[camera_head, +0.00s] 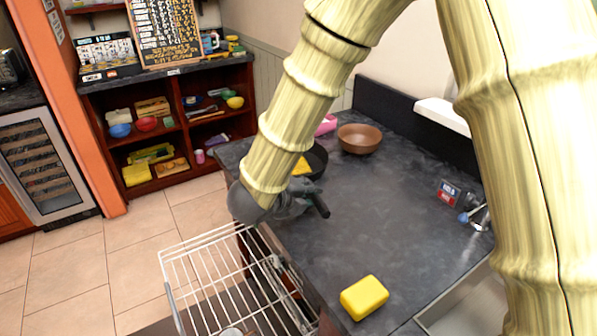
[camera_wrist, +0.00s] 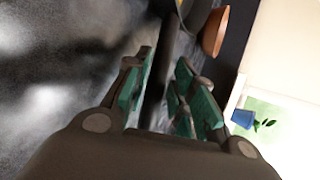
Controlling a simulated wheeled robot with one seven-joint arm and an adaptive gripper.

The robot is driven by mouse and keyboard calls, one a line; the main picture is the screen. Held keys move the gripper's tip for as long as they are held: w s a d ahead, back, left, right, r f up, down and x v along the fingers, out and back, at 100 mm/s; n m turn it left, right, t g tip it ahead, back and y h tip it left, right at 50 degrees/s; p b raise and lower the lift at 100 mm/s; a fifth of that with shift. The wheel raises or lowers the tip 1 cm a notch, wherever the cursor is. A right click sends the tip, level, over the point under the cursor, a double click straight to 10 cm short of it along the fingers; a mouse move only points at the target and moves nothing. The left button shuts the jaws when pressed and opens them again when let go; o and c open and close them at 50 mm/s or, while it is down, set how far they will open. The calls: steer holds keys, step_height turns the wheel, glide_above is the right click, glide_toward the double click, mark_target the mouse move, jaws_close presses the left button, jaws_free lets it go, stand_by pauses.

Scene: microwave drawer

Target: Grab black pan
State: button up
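The black pan (camera_head: 316,160) sits on the dark counter, partly hidden behind my arm, with something yellow (camera_head: 301,167) in or on it. Its black handle (camera_head: 319,206) points toward the front of the counter. My gripper (camera_head: 302,198) is low at the counter's left edge, beside the handle. In the wrist view, the gripper's green-padded fingers (camera_wrist: 163,88) are apart, with the dark handle (camera_wrist: 175,45) running through the gap between them. I see no clear contact of both pads with the handle. The pan's edge shows at the top of the wrist view.
A brown bowl (camera_head: 360,139) stands just right of the pan, with a pink item (camera_head: 327,124) behind. A yellow sponge (camera_head: 364,297) lies at the front of the counter. An open wire rack (camera_head: 215,275) juts out below the edge. The counter's middle is clear.

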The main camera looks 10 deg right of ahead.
steer(key=x, duration=0.3)
steer(key=shift+w+f+p, duration=0.1)
steer(key=shift+w+p, duration=0.2)
jaws_close()
